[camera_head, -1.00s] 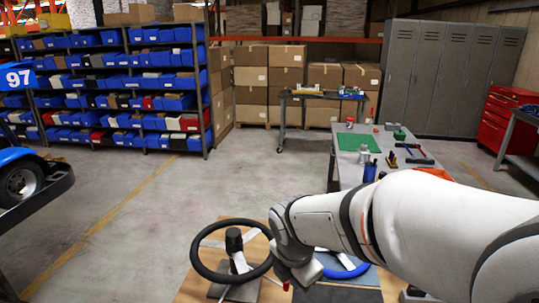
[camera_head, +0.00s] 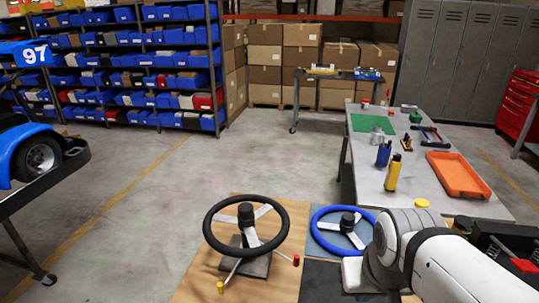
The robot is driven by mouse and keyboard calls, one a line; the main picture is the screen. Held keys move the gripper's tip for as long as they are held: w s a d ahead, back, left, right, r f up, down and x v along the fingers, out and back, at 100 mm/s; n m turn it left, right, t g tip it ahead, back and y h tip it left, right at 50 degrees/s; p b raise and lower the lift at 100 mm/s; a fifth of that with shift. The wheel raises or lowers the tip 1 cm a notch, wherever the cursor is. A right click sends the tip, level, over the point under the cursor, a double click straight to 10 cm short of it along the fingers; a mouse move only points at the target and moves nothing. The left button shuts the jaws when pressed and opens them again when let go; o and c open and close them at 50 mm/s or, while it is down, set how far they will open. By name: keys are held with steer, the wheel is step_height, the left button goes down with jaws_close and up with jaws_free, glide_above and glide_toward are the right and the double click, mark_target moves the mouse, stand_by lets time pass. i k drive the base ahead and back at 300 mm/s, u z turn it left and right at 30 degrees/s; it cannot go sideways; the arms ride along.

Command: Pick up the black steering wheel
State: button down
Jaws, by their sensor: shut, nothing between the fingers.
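The black steering wheel (camera_head: 276,242) is mounted on a stand (camera_head: 259,265) at the bottom centre of the head view. It has pale spokes and a dark hub, and its rim is tilted. The stand has grips with yellow and red ends, on a light wooden board. My gripper (camera_head: 358,275) shows only as a pale block at the arm's end, to the right of the black wheel and apart from it. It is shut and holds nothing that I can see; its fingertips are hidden. A blue steering wheel (camera_head: 316,236) stands between the black wheel and my arm, partly covered by my arm.
A grey table (camera_head: 372,178) at right holds an orange tray (camera_head: 458,176), a yellow bottle (camera_head: 393,173), a blue bottle (camera_head: 384,154) and tools. A blue kart (camera_head: 38,155) on a stand is at left. The floor beyond the wheels is clear.

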mark_target(246, 218)
steer(key=z, duration=0.05)
steer(key=k, duration=1.05)
steer(key=u, duration=0.85)
steer(key=i, duration=1.3)
steer(key=u, duration=0.05)
